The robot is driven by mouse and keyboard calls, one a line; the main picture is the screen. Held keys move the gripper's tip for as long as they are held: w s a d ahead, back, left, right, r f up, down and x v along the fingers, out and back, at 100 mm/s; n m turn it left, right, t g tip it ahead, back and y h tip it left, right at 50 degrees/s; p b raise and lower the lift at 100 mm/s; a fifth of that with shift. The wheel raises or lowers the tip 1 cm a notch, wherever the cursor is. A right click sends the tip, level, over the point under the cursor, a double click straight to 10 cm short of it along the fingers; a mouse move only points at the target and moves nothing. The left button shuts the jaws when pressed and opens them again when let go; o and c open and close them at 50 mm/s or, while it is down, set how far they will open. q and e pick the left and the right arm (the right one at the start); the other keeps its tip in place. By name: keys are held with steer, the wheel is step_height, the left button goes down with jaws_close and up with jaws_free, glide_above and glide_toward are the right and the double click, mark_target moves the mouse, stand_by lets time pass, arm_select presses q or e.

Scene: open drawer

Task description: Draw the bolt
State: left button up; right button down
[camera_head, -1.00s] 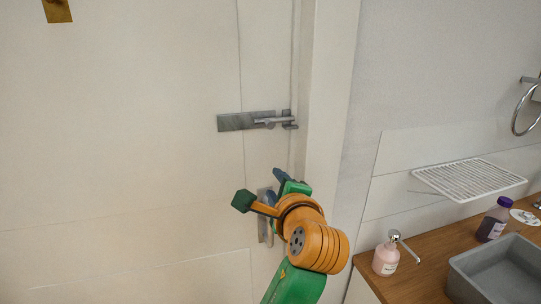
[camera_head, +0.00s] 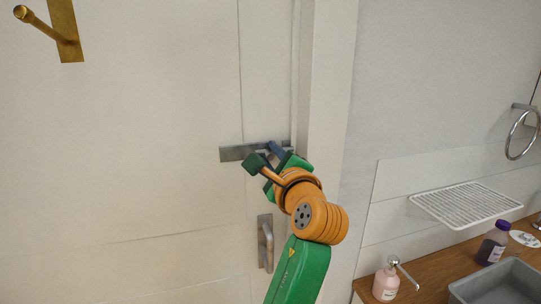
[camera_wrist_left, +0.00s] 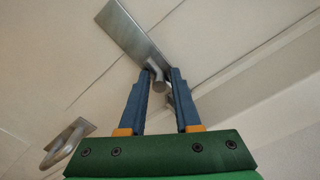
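The bolt (camera_head: 235,153) is a flat grey metal plate on the cream door, near its right edge. My left gripper (camera_head: 277,153) is up at the bolt's right part and hides most of the rod there in the head view. In the left wrist view the bolt plate (camera_wrist_left: 130,30) runs at a slant past the fingertips. A short round knob (camera_wrist_left: 159,84) of the bolt shows between the two blue fingers of the left gripper (camera_wrist_left: 160,76). The fingers are apart, with a gap around the knob; they do not look closed on it. My right gripper is not in view.
A grey door handle (camera_head: 266,245) sits below the bolt. A brass hook (camera_head: 67,32) is on the door at upper left. The door frame (camera_head: 325,110) stands to the right. A wooden counter (camera_head: 440,273) with a pink soap bottle (camera_head: 386,284) and a grey basin (camera_head: 490,285) is at lower right.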

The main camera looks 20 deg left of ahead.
arm_select(q)
jaws_close()
steer(key=shift+f, duration=0.1)
stand_by(1.0)
